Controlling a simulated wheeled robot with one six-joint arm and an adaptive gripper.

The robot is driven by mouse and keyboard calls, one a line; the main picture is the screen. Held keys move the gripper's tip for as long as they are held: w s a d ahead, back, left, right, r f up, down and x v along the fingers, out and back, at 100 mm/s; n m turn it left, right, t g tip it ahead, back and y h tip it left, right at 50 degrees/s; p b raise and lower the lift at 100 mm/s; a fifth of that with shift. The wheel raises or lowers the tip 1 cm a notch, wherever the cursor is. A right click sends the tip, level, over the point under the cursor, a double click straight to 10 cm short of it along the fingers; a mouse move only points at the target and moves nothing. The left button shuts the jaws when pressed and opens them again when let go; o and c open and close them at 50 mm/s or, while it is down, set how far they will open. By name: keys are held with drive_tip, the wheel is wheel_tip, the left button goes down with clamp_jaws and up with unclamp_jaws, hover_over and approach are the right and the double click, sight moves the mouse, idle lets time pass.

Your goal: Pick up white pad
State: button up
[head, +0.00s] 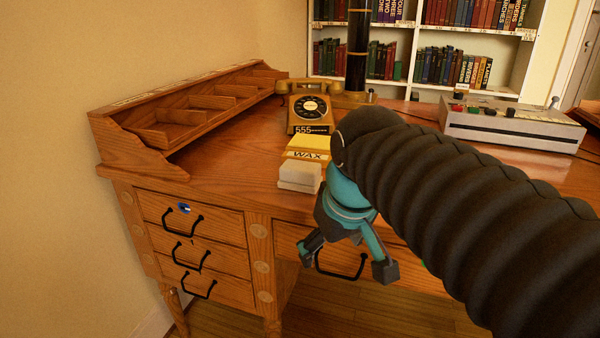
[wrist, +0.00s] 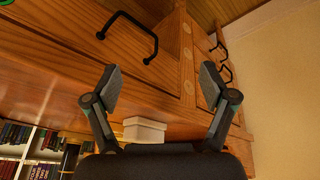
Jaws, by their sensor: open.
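The white pad (head: 299,176) is a small pale block, seemingly in two layers, near the front edge of the wooden desk top. It also shows in the wrist view (wrist: 144,129), low in the picture, partly cut off by my gripper's body. My gripper (head: 343,258) hangs in front of the desk's front edge, lower than the pad and to its right in the head view. Its fingers (wrist: 164,88) are spread wide with nothing between them. They are apart from the pad.
A yellow box marked WAX (head: 306,149) stands just behind the pad, with a rotary telephone (head: 309,106) beyond. A wooden organiser (head: 190,112) lines the left side. A grey machine (head: 510,124) is at right. Drawer handles (head: 184,223) stick out in front; bare desk lies left of the pad.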

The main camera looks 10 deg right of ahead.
drive_tip(key=w+r+n+g+p, duration=0.15)
drive_tip(key=w+r+n, duration=0.25)
drive_tip(key=w+r, duration=0.6)
drive_tip(key=n+g+p, duration=0.1)
drive_tip(key=n+g, duration=0.2)
drive_tip(key=n, duration=0.2)
approach(301, 165)
wheel_tip(301, 165, down, 4)
drive_tip(key=shift+s+d+f+b, duration=0.15)
drive_tip(key=shift+f+b, duration=0.1)
drive_tip(key=shift+b, duration=0.65)
drive_tip(key=shift+f+b, duration=0.6)
drive_tip(key=shift+f, duration=2.2)
drive_tip(key=c, duration=1.3)
drive_tip(key=shift+o, duration=0.2)
